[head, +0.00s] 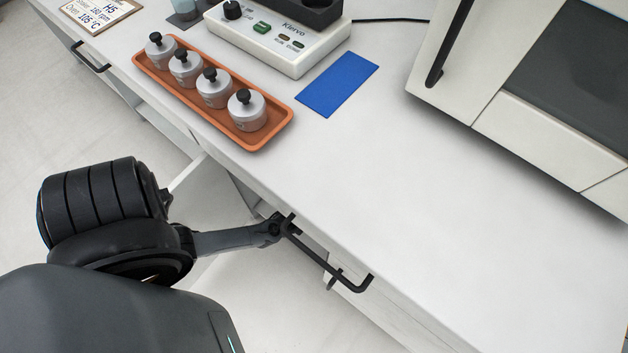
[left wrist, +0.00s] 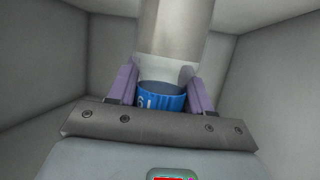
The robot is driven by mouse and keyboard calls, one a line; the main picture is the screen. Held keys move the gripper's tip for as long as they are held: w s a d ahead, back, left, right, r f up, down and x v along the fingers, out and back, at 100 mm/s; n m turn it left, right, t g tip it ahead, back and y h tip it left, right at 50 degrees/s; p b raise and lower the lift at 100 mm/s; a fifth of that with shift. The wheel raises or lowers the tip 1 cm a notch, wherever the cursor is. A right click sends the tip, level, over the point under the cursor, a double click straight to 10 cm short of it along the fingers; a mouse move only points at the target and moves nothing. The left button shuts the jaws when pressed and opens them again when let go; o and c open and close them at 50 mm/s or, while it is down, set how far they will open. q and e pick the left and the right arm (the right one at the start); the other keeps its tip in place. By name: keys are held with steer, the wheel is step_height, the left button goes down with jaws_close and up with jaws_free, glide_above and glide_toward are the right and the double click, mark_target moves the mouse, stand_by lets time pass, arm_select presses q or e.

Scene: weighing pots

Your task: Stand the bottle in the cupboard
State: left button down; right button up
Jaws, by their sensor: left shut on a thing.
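In the left wrist view, my left gripper (left wrist: 159,78) has its two purple fingers shut on the bottle (left wrist: 176,28). The bottle has a grey-brown upper part, a pale part below it and a blue band with white characters between the fingers. Plain grey walls of an enclosed space (left wrist: 50,65), which looks like the cupboard interior, surround them. Whether the bottle's base touches a surface cannot be told. In the head view, my left arm reaches to the bench front, and its fingers and the bottle are hidden. My right gripper is not in view.
A black handle (head: 325,264) is on the bench front by my left arm. On the bench are an orange tray (head: 277,132) with several lidded metal pots, a white device (head: 300,55), a blue mat (head: 338,83) and a large white appliance (head: 545,130). The bench's front right is clear.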

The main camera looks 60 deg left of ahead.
arm_select(q)
steer(key=a+f+b, duration=0.1)
steer(key=f+b, duration=0.1)
steer(key=s+a+f+b, duration=0.1)
steer(key=a+f+b, duration=0.1)
steer(key=f, duration=0.1)
steer(key=s+a+f+b, duration=0.1)
steer(key=a+f+b, duration=0.1)
steer(key=shift+a+f, duration=0.2)
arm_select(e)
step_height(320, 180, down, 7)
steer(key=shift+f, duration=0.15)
arm_select(q)
steer(key=shift+f, duration=0.15)
steer(key=shift+c, duration=2.4)
jaws_free()
steer(key=shift+s, duration=0.1)
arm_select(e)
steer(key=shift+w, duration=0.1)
